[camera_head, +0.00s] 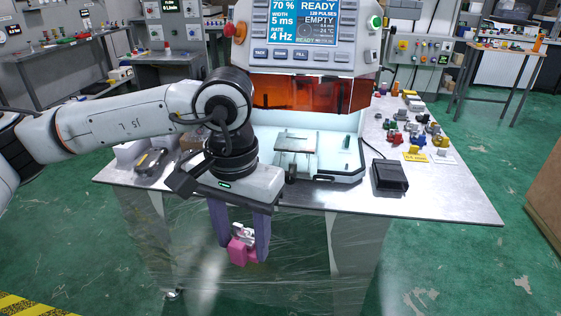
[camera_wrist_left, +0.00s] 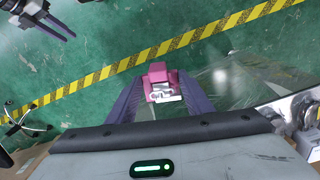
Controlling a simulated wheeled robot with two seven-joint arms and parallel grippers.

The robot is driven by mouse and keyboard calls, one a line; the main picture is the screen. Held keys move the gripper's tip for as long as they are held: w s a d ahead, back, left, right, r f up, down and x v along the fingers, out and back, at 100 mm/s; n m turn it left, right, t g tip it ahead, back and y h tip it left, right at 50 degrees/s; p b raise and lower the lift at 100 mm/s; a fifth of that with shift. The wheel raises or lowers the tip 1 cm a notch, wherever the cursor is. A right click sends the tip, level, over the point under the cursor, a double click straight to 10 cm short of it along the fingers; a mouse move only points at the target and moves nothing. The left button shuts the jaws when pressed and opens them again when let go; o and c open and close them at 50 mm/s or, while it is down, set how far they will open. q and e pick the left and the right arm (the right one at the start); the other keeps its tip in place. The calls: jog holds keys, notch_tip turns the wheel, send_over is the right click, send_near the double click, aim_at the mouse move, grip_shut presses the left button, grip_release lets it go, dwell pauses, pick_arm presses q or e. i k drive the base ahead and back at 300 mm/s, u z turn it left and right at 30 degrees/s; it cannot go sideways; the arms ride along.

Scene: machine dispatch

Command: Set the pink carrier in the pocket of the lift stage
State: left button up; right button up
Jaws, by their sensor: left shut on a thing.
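The pink carrier (camera_head: 238,252) is held between the fingertips of my left gripper (camera_head: 240,238), out in front of the table's front edge. It has a silvery metal part on it. It also shows between the purple fingers in the left wrist view (camera_wrist_left: 157,73). The lift stage (camera_head: 296,141) is a pale metal plate inside the lit machine bay, behind and to the right of my left gripper. Its pocket is too small to make out. My right gripper (camera_wrist_left: 58,28) shows at the top left of the left wrist view, its two fingers apart and empty.
The machine (camera_head: 305,55) has an orange shield (camera_head: 310,93) above its open bay. A black box (camera_head: 390,177) stands right of the bay on the metal table (camera_head: 440,205). Several small coloured parts lie at the table's right. A dark tool (camera_head: 151,161) lies at the left.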

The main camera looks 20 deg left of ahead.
aim_at(296, 144)
jog(key=z, duration=0.65)
jog(key=i, duration=1.3)
jog(key=u, duration=0.8)
jog(key=i, duration=0.4)
jog(key=u, duration=0.45)
